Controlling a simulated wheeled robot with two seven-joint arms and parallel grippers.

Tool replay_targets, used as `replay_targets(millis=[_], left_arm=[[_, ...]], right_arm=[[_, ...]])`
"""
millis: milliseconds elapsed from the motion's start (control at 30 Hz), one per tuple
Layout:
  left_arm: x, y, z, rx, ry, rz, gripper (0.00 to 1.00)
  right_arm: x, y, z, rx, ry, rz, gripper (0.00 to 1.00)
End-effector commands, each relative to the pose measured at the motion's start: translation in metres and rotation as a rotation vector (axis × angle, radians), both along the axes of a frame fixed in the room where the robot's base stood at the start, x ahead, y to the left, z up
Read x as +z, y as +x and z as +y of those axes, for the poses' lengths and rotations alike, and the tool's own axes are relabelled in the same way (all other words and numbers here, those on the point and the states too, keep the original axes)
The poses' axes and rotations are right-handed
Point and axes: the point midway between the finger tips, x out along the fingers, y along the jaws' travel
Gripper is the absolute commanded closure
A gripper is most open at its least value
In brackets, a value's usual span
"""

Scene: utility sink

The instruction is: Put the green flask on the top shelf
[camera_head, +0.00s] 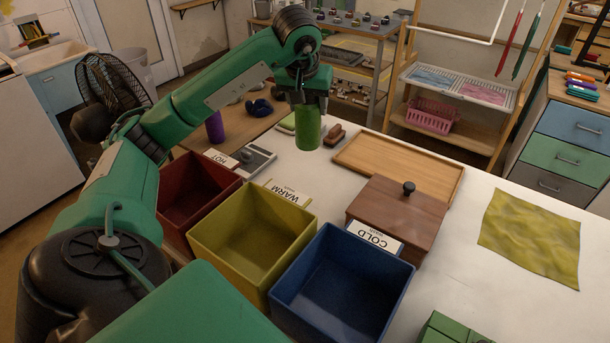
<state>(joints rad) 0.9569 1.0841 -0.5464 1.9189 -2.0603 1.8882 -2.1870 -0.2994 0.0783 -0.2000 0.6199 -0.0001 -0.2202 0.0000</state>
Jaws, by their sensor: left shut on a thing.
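The green flask (307,128) is an upright green cylinder near the back edge of the white table. My left gripper (305,98) points down and is shut on its top. From this angle I cannot tell whether the flask touches the table. A metal shelf rack (362,68) stands behind the table, with small items along its top level. A wooden rack (459,88) with trays stands to its right. I cannot tell which one is the task's shelf. My right gripper is not in view.
Red (197,193), yellow (250,240) and blue (343,280) open bins line the near side. A lidded wooden box (396,215) and a wooden tray (385,165) lie right of the flask. A purple bottle (215,128) stands left. The table's right part holds a yellow cloth (530,235).

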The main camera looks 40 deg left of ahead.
Motion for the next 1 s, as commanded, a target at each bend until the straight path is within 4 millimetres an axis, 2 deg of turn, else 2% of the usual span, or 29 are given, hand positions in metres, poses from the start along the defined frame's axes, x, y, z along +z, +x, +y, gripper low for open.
replay_targets(millis=[167, 800, 1000], left_arm=[[-0.023, -0.001, 0.000, 0.000, 0.000, 0.005, 0.77], [-0.141, -0.001, 0.000, 0.000, -0.001, 0.004, 0.77], [-0.159, 0.000, 0.000, 0.001, 0.000, 0.000, 0.77]], right_arm=[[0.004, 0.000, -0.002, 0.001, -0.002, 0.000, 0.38], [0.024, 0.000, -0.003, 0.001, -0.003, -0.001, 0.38], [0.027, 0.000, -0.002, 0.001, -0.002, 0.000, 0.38]])
